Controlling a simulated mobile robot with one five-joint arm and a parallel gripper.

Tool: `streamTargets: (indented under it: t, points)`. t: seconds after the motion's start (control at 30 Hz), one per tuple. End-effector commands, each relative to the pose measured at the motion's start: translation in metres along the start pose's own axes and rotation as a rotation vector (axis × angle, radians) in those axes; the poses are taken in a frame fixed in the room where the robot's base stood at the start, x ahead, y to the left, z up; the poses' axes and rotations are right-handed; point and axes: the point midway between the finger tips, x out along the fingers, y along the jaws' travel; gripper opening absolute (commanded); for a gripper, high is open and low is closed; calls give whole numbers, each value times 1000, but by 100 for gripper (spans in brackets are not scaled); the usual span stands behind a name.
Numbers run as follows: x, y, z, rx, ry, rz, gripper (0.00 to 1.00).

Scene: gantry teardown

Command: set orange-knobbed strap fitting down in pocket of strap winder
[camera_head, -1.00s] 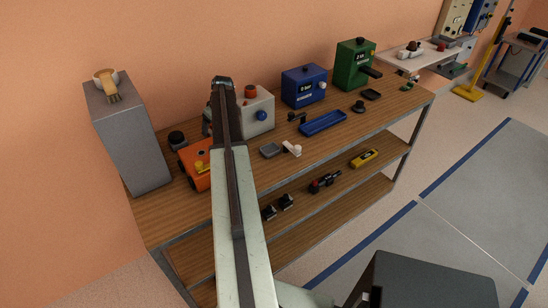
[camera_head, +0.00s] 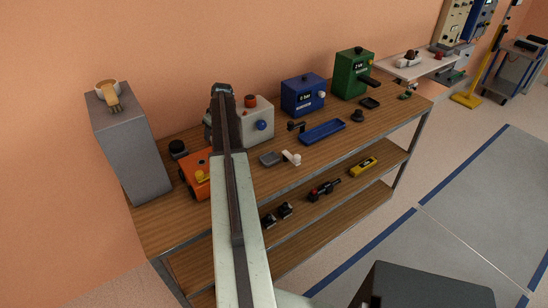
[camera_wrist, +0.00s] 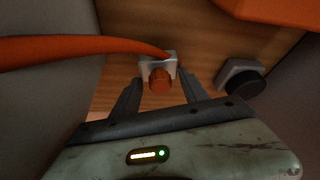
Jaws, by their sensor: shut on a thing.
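The orange-knobbed strap fitting (camera_wrist: 172,62) is a pale grey block with an orange knob (camera_wrist: 160,80), in the middle of the wrist view. My gripper (camera_wrist: 164,79) is shut on it, one finger on each side of the knob. An orange strap (camera_wrist: 80,47) runs from the fitting to the left edge. The orange box with a yellow lever (camera_head: 197,188) on the bench top looks like the strap winder. An orange body also fills the top right of the wrist view (camera_wrist: 275,10). I cannot make out the pocket. My arm hides the gripper in the head view.
A tall grey cabinet (camera_head: 133,150) stands at the bench's left end. A dark round-topped part (camera_wrist: 241,78) lies to the right of my gripper. A white box (camera_head: 259,127), a blue tray (camera_head: 323,132) and blue and green boxes stand farther right.

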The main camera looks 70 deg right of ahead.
Motion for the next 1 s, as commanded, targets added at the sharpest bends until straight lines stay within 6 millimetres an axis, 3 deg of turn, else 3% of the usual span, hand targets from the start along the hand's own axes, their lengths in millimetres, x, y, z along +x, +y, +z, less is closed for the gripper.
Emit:
streamTargets:
  t: [0.5, 0.83, 1.0]
  points:
    - [-42, -1, -18, -1, 0, 0, 0]
    - [-42, -1, -18, -1, 0, 0, 0]
    - [-57, -1, -24, -1, 0, 0, 0]
